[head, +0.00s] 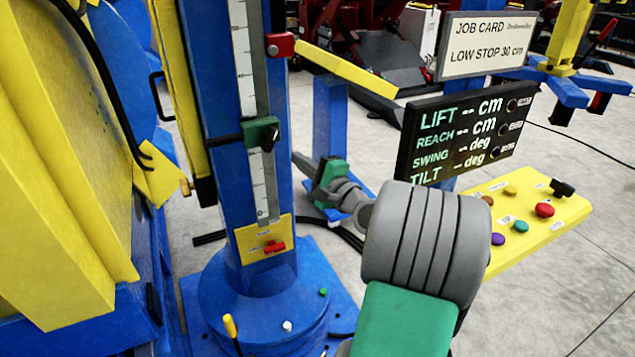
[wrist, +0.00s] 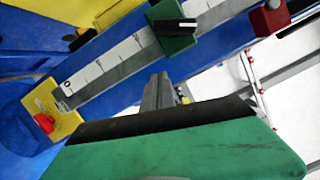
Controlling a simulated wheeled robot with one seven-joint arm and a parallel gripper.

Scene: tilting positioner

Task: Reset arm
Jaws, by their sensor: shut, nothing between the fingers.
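My gripper (head: 304,162) is shut and empty, in front of the blue column (head: 222,110) and to its right, apart from it. In the wrist view its narrow grey fingers (wrist: 158,92) point toward the scale. The column carries a white scale (head: 245,60). A green block with a black knob (head: 261,133) sits partway up the scale, and a red block (head: 280,45) sits higher. A red switch (head: 273,247) is on a yellow plate at the scale's foot. The display (head: 462,133) shows dashes for lift, reach and swing; its tilt value is hidden.
A job card (head: 487,45) reads "LOW STOP 30 cm". A yellow panel (head: 545,230) carries several coloured buttons and a black knob. A yellow arm (head: 350,70) juts right from the column. A round blue base (head: 255,300) supports the column. Large yellow bodies (head: 50,170) block the left.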

